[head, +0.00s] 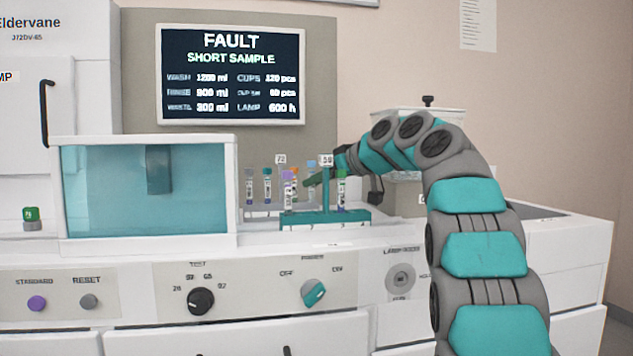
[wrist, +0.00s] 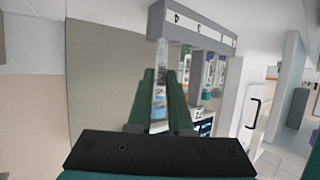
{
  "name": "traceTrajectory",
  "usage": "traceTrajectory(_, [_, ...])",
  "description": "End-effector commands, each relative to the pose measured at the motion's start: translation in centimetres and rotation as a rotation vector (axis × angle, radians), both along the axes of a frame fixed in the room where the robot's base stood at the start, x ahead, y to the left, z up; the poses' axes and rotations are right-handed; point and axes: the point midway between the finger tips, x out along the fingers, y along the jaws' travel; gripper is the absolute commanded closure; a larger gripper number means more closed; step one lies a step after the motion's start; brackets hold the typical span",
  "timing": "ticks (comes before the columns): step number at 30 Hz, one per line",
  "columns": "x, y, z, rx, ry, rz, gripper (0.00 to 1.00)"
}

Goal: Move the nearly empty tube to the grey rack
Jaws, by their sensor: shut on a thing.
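In the wrist view my gripper (wrist: 163,75) has its two green fingers closed on the sides of a clear tube (wrist: 160,92) with a printed label. The tube's far end reaches the edge of a grey numbered bar (wrist: 200,30). I cannot tell whether it is seated there. In the head view my gripper (head: 315,180) is among the tubes, partly hidden by the teal rack's post. The teal rack (head: 300,221) bears a sign "59". A grey rack (head: 262,211) with a sign "72" is behind it. The fill level of the held tube is unclear.
Other tubes stand close by, including a purple-capped one (head: 288,190) and a green-capped one (head: 341,190). A clear blue-tinted enclosure (head: 110,195) is to the left. A screen (head: 230,75) reads "FAULT SHORT SAMPLE". Knobs line the front panel below.

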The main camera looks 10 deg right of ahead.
Motion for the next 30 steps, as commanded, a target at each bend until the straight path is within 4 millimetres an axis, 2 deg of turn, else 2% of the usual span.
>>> traceTrajectory(3, [0.0, 0.01, 0.03, 0.0, 0.0, 0.0, 1.0])
traceTrajectory(4, [0.0, 0.01, 0.03, 0.0, 0.0, 0.0, 0.79])
traceTrajectory(12, [0.0, 0.03, 0.01, 0.0, 0.0, 0.0, 0.48])
traceTrajectory(30, [-0.06, -0.02, 0.04, 0.0, 0.0, 0.0, 0.47])
